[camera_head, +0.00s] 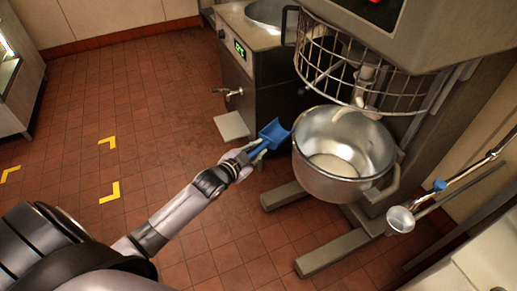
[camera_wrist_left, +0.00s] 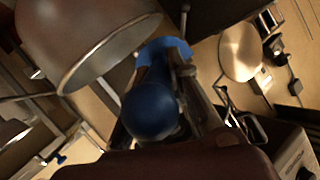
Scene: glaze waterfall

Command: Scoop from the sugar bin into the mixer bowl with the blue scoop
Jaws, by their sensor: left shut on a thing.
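My left gripper (camera_head: 258,151) is shut on the blue scoop (camera_head: 275,132) and holds it in the air just left of the mixer bowl's rim. The scoop's rounded blue handle end (camera_wrist_left: 152,110) fills the middle of the left wrist view, with its blue edge beyond. The steel mixer bowl (camera_head: 318,180) stands under the mixer, with some pale material at its bottom. The bowl also shows in the left wrist view (camera_wrist_left: 85,35). I cannot tell whether the scoop holds sugar. The sugar bin is not recognisable in these frames. My right gripper is not in view.
A wire guard (camera_head: 335,65) and a mixing tool (camera_head: 364,92) sit above the bowl. The mixer's legs (camera_head: 335,253) spread on the tiles. A steel kettle unit (camera_head: 255,50) stands behind. The tiled floor at left is clear.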

